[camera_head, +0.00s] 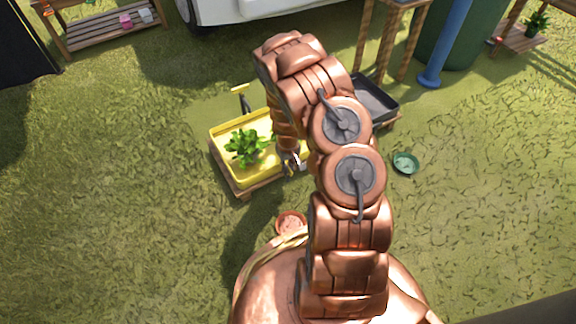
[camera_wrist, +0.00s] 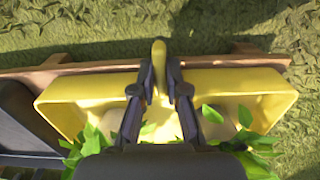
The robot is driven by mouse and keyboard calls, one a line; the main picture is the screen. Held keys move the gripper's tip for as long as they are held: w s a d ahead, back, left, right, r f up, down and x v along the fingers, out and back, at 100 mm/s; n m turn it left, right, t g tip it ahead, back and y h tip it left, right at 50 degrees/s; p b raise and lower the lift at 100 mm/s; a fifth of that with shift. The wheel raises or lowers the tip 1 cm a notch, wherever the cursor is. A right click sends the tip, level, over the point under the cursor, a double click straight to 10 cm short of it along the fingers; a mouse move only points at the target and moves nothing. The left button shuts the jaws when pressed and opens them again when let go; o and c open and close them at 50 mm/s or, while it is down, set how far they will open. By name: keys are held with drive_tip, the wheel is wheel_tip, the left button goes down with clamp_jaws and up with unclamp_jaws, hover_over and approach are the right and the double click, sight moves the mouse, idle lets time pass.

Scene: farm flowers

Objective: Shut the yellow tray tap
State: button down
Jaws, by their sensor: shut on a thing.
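The yellow tray (camera_head: 222,160) stands on a low wooden stand left of my arm and holds a leafy green plant (camera_head: 245,147). In the wrist view the tray (camera_wrist: 75,90) spans the middle of the picture. A yellow tap lever (camera_wrist: 158,54) sticks out past its rim, above the wooden edge. My gripper (camera_wrist: 160,76) is shut on the lever, with one dark finger on each side. In the head view my gripper (camera_head: 291,163) is at the tray's near right corner, and the tap is too small to make out there.
A dark tray (camera_head: 375,102) stands on a stand to the right, partly behind my arm. A green dish (camera_head: 405,163) and a terracotta pot (camera_head: 291,222) are on the grass. A blue post (camera_head: 446,42) and a white vehicle (camera_head: 255,10) are at the back. The grass at left is clear.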

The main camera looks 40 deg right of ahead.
drive_tip(key=shift+r, duration=0.1)
drive_tip(key=m+p, duration=0.2)
drive_tip(key=p, duration=0.1)
drive_tip(key=shift+r+m, duration=0.1)
drive_tip(key=shift+m, duration=0.3)
drive_tip(key=m+p, duration=0.1)
drive_tip(key=m, duration=0.1)
drive_tip(key=shift+m+p, duration=0.3)
drive_tip(key=shift+m, duration=0.1)
drive_tip(key=m, duration=0.2)
drive_tip(key=shift+d+m+p, duration=0.1)
drive_tip(key=shift+m+p, duration=0.2)
drive_tip(key=shift+m, duration=0.1)
drive_tip(key=m, duration=0.4)
drive_tip(key=shift+f, duration=0.2)
drive_tip(key=m, duration=0.5)
drive_tip(key=shift+m, duration=0.3)
drive_tip(key=c, duration=1.2)
unclamp_jaws()
